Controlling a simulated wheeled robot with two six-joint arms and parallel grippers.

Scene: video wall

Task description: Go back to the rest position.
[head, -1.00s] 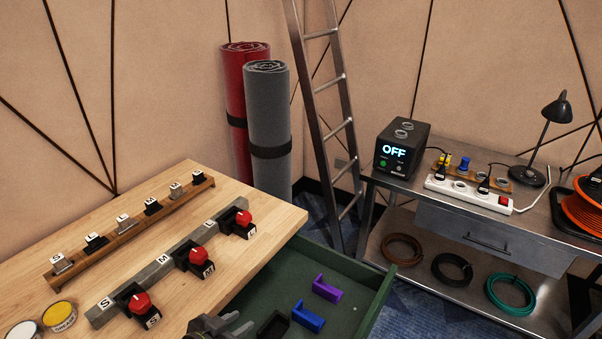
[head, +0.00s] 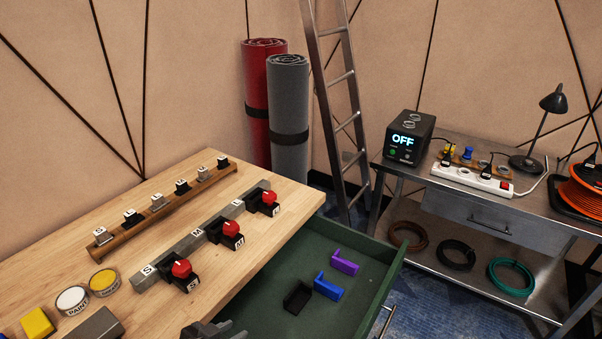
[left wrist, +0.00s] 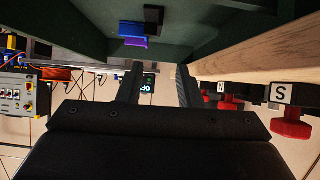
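My left gripper (head: 228,332) shows at the bottom edge of the head view, low in front of the wooden table, by the near end of the green drawer (head: 262,310). In the left wrist view its two dark fingers (left wrist: 158,88) stand apart with nothing between them, so it is open and empty. The rest of the left arm is mostly cut off by the frame. My right gripper is in neither view.
The wooden table (head: 60,292) carries red-knobbed switches (head: 182,270) on a grey rail. Purple (head: 345,264), blue (head: 328,288) and black (head: 297,298) brackets lie in the open drawer. A ladder (head: 345,110) and a metal bench (head: 420,195) stand beyond.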

